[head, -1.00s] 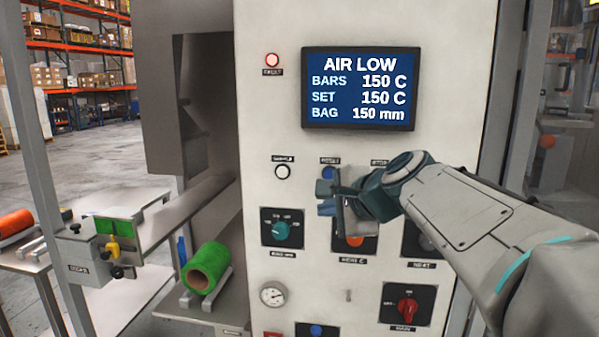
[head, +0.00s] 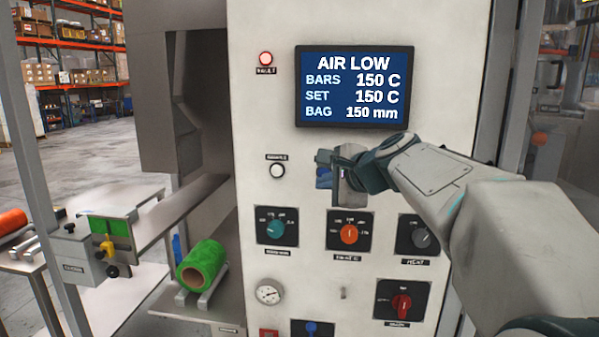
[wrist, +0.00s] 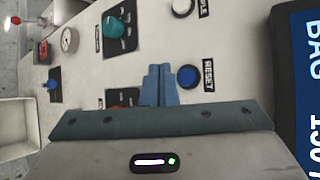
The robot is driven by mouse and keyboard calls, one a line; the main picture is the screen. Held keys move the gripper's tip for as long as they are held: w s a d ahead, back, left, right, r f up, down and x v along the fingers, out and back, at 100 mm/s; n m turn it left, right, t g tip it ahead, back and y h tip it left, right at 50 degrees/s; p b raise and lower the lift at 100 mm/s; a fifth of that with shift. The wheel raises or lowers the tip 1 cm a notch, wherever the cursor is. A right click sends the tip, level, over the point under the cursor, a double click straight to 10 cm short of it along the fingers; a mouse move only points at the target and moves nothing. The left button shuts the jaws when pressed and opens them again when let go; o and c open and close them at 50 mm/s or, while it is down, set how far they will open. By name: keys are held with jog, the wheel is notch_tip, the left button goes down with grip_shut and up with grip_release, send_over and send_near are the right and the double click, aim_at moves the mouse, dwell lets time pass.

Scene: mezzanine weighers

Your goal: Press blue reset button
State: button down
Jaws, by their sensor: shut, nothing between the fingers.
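The blue reset button (wrist: 188,76) is round, sits on the white panel and has a RESET label beside it in the wrist view. My gripper (wrist: 160,70) is shut and empty, its two blue fingers together. In the wrist view the fingertips appear just left of the button, with a small gap in the picture; I cannot tell their distance from the panel. In the head view my gripper (head: 323,178) is in front of the panel below the screen, covering the button's area, so the button cannot be made out clearly there.
The screen (head: 354,87) reads AIR LOW above the gripper. Teal (head: 276,227), orange (head: 349,233) and red (head: 401,303) knobs are lower.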

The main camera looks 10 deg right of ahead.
jog(key=shift+w+d, duration=0.3)
jog(key=shift+w, duration=0.55)
jog(key=shift+w+d, duration=0.25)
jog(key=shift+w, duration=0.6)
jog(key=shift+w, duration=0.1)
dwell(0.7)
jog(key=shift+w+d, duration=0.15)
jog(key=shift+w, duration=0.1)
jog(key=shift+w+d+p, duration=0.15)
jog(key=shift+w+p, duration=0.15)
jog(key=shift+w, duration=0.1)
dwell(0.7)
jog(key=shift+s, duration=0.1)
jog(key=shift+s+a+b, duration=0.25)
jog(key=shift+s+b, duration=0.05)
jog(key=shift+s, duration=0.4)
jog(key=shift+s, duration=0.1)
jog(key=s, duration=0.1)
jog(key=s+a, duration=0.1)
jog(key=s, duration=0.1)
jog(key=s+b, duration=0.1)
jog(key=shift+s+a, duration=0.3)
